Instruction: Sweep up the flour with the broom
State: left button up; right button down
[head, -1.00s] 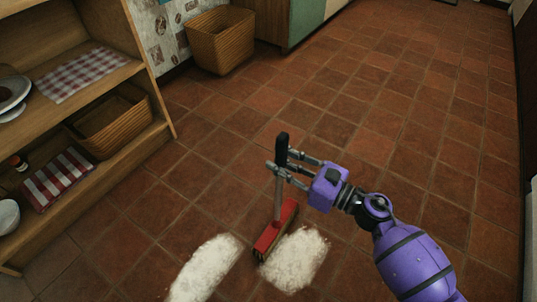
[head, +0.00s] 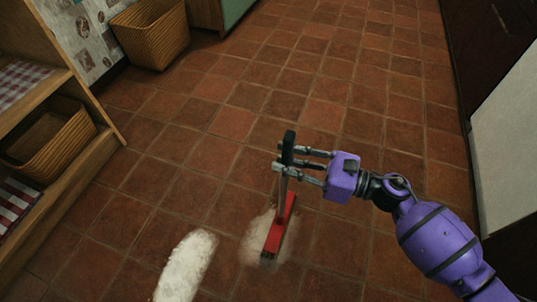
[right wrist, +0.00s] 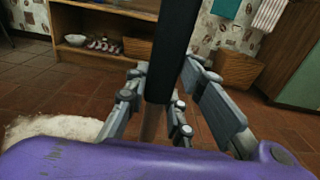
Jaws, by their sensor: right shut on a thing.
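The broom has a red head (head: 279,237) and a grey shaft with a black grip (head: 288,148). My right gripper (head: 284,160) is shut on the broom's handle near the black grip. The broom stands roughly upright, its head on the floor over a pale, thin patch of flour (head: 253,240). A thicker white pile of flour (head: 187,268) lies to the left of the broom, apart from it. In the right wrist view the black handle (right wrist: 172,50) runs between the fingers, and white flour (right wrist: 55,130) shows at lower left. My left gripper is not in view.
A wooden shelf unit (head: 95,110) stands at the left with a wicker basket (head: 50,145) in it. Another wicker basket (head: 152,35) stands by the wall at the back. The tiled floor (head: 330,90) ahead is clear. Dark cabinets and a pale panel (head: 508,150) border the right.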

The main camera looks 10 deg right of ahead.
aim_at(293, 152)
jog(key=v, duration=0.4)
jog(key=shift+a+r+p, duration=0.1)
jog(key=shift+r+p, duration=1.4)
jog(key=shift+r, duration=0.65)
